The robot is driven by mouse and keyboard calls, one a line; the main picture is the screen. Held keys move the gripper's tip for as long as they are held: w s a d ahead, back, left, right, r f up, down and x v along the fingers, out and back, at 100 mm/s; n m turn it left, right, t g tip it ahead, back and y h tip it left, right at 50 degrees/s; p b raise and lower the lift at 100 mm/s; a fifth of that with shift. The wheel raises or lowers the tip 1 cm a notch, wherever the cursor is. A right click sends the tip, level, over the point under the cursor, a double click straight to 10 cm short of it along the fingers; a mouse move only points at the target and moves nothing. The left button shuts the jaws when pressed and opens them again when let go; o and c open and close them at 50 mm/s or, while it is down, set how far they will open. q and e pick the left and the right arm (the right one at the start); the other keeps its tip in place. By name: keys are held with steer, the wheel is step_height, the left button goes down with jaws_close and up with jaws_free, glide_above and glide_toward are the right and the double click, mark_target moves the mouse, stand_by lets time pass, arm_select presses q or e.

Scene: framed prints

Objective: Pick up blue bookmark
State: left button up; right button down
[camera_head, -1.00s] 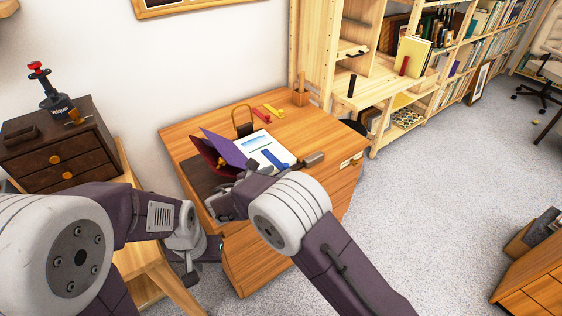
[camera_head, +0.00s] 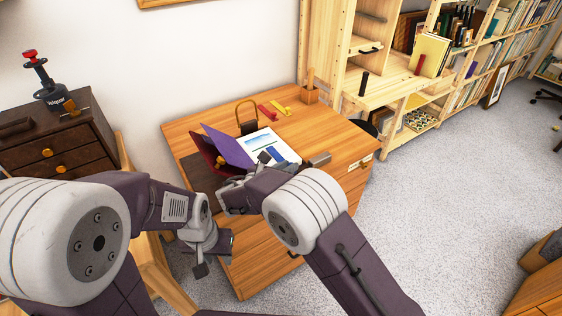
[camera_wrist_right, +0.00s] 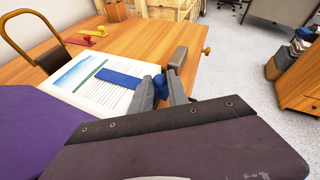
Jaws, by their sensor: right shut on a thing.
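The blue bookmark (camera_wrist_right: 118,78) lies over a printed white sheet (camera_wrist_right: 88,88) on the wooden desk (camera_wrist_right: 132,42) in the right wrist view. My right gripper (camera_wrist_right: 161,88) is shut on the bookmark's near right end, with blue showing between its fingers. The bookmark appears at or just above the sheet; I cannot tell if it is clear of it. In the head view my right arm partly hides this spot. My left gripper (camera_head: 213,247) hangs low beside the desk's front left, away from the bookmark; its fingers are not clear.
A purple folder (camera_head: 228,146) stands open left of the sheet. Red (camera_head: 267,111) and yellow (camera_head: 282,107) pieces and a pen holder (camera_head: 310,95) are at the desk's back. A grey block (camera_wrist_right: 178,59) sits at the right edge. A dark drawer chest (camera_head: 58,143) is at left.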

steer(key=shift+s+f, duration=0.1)
steer(key=s+d+r+p, duration=0.3)
steer(key=s+d+r, duration=0.2)
steer(key=d+r, duration=0.5)
steer(key=shift+d+r, duration=0.2)
steer(key=shift+r, duration=0.3)
steer(key=shift+s, duration=0.1)
